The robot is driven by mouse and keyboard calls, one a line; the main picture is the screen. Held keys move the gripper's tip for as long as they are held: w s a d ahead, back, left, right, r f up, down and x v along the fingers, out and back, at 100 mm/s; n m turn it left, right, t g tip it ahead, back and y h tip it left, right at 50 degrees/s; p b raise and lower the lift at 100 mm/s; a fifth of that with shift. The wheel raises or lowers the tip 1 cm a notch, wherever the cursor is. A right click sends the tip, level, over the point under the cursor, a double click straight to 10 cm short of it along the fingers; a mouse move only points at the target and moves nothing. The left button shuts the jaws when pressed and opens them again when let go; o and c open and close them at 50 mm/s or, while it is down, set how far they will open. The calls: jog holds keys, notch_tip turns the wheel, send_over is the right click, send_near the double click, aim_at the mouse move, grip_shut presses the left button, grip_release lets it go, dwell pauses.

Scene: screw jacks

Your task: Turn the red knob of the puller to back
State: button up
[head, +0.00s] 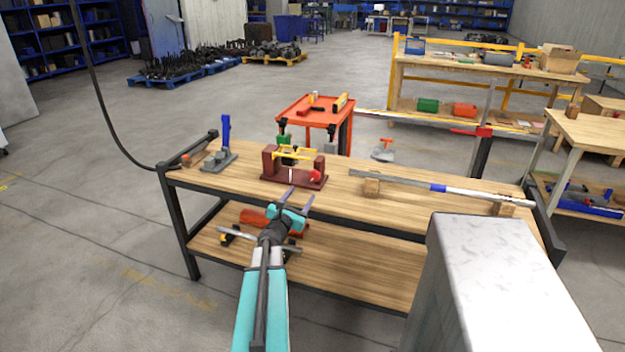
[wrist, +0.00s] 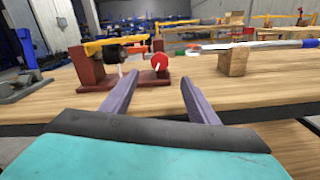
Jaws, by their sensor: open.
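The puller (head: 292,168) stands on the wooden workbench, a dark red frame with yellow bars and a black part. Its red knob (head: 315,175) is at its right front. In the wrist view the puller (wrist: 95,68) is left of the middle and the red knob (wrist: 160,61) shows near the centre. A thin white piece stands by the knob. My gripper (head: 299,201) is open and empty at the bench's front edge, in front of the puller. In the wrist view its two fingers (wrist: 153,88) reach toward the puller, with the knob beyond and between them, apart from both.
A grey base with a blue post (head: 226,140) stands left of the puller. A long metal bar (head: 415,185) rests on wooden blocks to the right; one wooden block (wrist: 234,60) shows in the wrist view. An orange cart (head: 312,112) stands behind. The bench (head: 340,202) has bare room right of the puller.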

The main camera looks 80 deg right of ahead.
aim_at(314, 176)
jog(key=shift+s+d+p, duration=0.4)
jog(key=shift+d+p, duration=0.15)
jog(key=shift+d, duration=1.65)
jog(key=shift+s+d+p, duration=0.45)
jog(key=shift+d+p, duration=0.05)
jog(key=shift+d, duration=1.65)
jog(key=shift+s+d+p, duration=0.4)
jog(key=shift+d+p, duration=0.15)
jog(key=shift+d, duration=1.65)
jog(key=c, duration=1)
